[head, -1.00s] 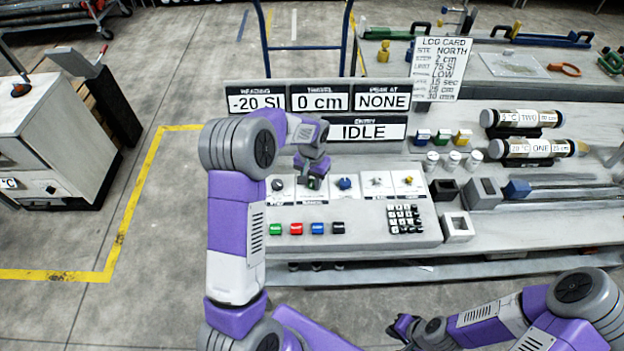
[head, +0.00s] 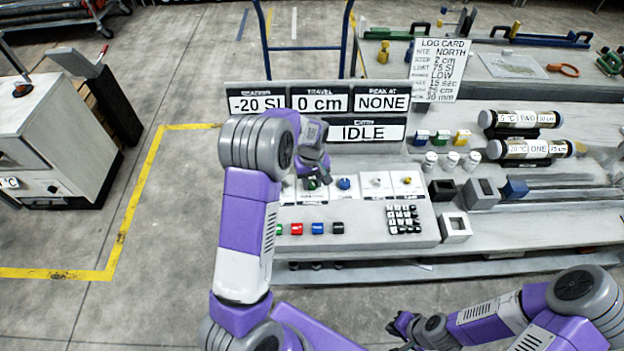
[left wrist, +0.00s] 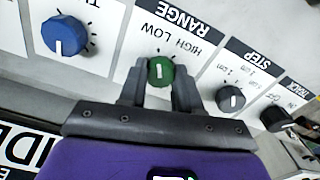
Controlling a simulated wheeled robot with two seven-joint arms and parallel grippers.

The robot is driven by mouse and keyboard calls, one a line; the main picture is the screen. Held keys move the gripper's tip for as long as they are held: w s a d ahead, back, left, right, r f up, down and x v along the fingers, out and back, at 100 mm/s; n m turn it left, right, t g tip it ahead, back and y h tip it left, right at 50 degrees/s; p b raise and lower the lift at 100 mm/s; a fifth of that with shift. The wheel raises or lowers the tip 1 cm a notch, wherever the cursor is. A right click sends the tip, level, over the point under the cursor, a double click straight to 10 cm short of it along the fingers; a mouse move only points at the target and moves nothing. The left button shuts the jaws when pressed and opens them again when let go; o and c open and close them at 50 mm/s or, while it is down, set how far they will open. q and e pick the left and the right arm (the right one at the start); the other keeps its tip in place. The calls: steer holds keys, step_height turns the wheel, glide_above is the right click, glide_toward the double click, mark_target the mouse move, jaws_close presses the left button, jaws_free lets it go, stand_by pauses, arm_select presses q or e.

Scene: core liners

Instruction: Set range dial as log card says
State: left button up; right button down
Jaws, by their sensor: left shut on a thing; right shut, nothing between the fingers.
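The green range dial (left wrist: 160,71) sits under the RANGE label with HIGH and LOW printed by it. Its white mark runs roughly up and down in the left wrist view; I cannot tell which word it points at. My left gripper (left wrist: 159,78) is shut on the dial, one finger on each side. In the head view my left gripper (head: 314,181) is over the console, partly hidden by its own wrist. My right gripper (head: 398,328) is shut and empty at the bottom, away from the console.
A blue dial (left wrist: 65,35) and the grey STEP dial (left wrist: 231,98) flank the green one. The console (head: 360,230) also has coloured buttons and a keypad (head: 404,219). Displays behind read -20 SI, 0 cm, NONE and IDLE (head: 363,133). Labelled cylinders (head: 527,149) lie at right.

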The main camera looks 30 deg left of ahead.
mark_target(312, 183)
arm_select(q)
steer(key=shift+n, duration=0.3)
steer(key=o, duration=1.1)
steer(key=shift+c, duration=0.2)
step_height(312, 183, up, 8)
steer(key=shift+f+p, duration=0.15)
steer(key=shift+p, duration=0.5)
